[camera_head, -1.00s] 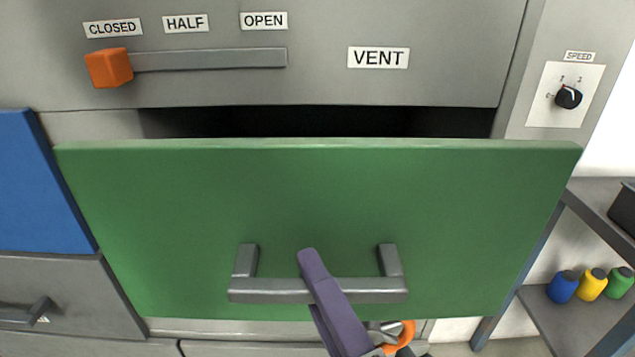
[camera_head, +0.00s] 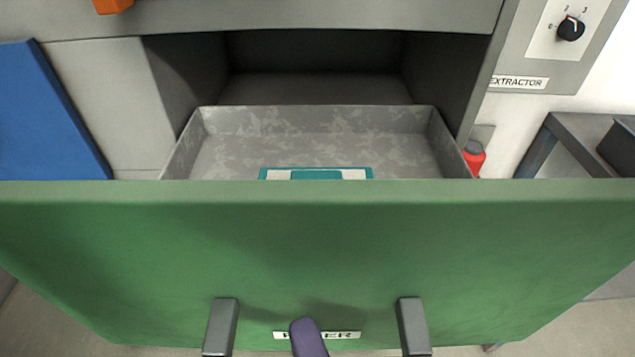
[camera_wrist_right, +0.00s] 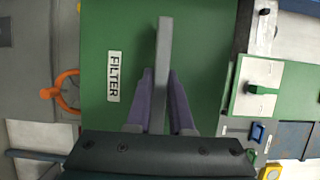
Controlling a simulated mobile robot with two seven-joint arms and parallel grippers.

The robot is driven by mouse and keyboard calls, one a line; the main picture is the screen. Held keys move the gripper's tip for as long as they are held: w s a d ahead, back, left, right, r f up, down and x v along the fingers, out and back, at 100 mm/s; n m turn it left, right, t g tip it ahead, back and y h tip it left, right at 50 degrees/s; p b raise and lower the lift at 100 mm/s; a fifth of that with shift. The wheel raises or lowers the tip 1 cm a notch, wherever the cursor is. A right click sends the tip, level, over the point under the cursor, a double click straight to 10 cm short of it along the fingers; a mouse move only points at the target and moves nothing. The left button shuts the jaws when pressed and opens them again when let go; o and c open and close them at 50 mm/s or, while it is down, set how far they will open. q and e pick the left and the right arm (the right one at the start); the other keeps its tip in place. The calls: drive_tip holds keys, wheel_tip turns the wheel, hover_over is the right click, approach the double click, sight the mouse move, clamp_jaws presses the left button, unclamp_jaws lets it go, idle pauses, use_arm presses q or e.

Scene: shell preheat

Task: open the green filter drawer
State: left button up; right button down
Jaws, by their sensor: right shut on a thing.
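The green filter drawer (camera_head: 320,240) is pulled well out of the grey cabinet, and its metal tray (camera_head: 300,135) shows behind the front. A teal and white item (camera_head: 316,173) lies in the tray, partly hidden by the drawer front. A grey bar handle (camera_wrist_right: 163,60) is on the front, beside a FILTER label (camera_wrist_right: 114,76). My right gripper (camera_wrist_right: 160,90) is shut on the handle bar, one purple finger on each side. One purple finger (camera_head: 307,338) shows at the bottom of the head view, where the bar itself is out of frame. My left gripper is not in view.
An orange knob (camera_head: 112,4) is above the opening at the left. A blue panel (camera_head: 45,110) stands left of the drawer. A speed dial (camera_head: 571,28), a red bottle (camera_head: 474,158) and a grey shelf (camera_head: 585,140) are at the right.

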drive_tip(key=c, duration=0.8)
unclamp_jaws()
drive_tip(key=shift+s, duration=0.15)
drive_tip(key=b+v, duration=0.2)
drive_tip(key=v, duration=0.7)
drive_tip(key=shift+s+d, duration=0.15)
drive_tip(key=shift+s, duration=0.15)
drive_tip(key=shift+s, duration=0.1)
